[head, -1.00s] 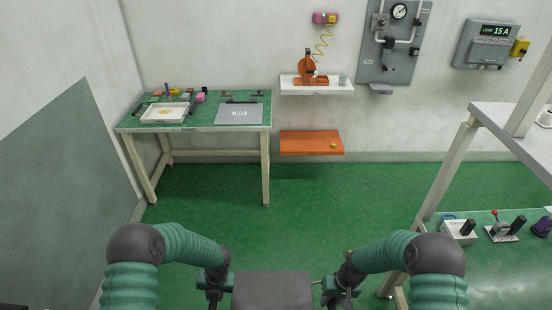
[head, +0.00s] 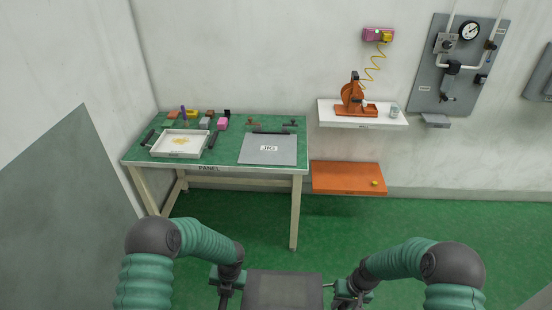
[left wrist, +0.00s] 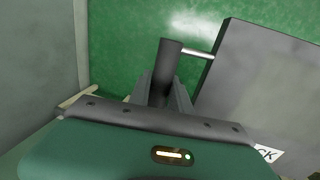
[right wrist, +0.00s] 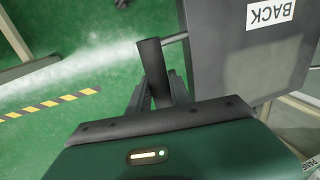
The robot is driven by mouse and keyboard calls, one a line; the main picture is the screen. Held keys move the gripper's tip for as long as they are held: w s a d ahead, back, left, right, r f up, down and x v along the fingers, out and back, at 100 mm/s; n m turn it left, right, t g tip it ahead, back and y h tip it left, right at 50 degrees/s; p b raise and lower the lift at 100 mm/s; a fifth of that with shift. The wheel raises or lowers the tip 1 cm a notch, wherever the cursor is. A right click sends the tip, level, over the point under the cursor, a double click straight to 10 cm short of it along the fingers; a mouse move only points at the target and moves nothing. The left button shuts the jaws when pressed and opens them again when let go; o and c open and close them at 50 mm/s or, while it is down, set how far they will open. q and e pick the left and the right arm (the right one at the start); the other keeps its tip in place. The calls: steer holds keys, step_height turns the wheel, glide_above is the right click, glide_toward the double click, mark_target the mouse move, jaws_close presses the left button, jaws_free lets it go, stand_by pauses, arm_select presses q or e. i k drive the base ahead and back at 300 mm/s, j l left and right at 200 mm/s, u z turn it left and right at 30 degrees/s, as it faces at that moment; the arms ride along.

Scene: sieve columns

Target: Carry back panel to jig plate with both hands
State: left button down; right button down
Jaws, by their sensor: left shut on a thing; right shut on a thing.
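The back panel (head: 283,290) is a flat dark grey plate held between my two grippers at the bottom of the head view. Its "BACK" label shows in the right wrist view, where the panel (right wrist: 245,60) fills the upper right. My left gripper (head: 226,285) is shut on the panel's left handle (left wrist: 169,62). My right gripper (head: 349,288) is shut on its right handle (right wrist: 152,62). The jig plate (head: 268,149), grey and marked "JIG", lies flat on the green-topped table, ahead of the panel and apart from it.
The table (head: 225,158) has a white tray (head: 180,143) at left and several small coloured items behind it. An orange shelf (head: 348,178) and a white shelf (head: 362,113) are right of the table. Green floor lies clear before it.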

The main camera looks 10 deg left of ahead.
mark_target(269, 148)
steer(key=i+j, duration=0.2)
steer(key=i, duration=0.2)
steer(key=i+j, duration=0.2)
steer(key=i, duration=0.25)
steer(key=i+j, duration=0.2)
steer(key=i, duration=0.2)
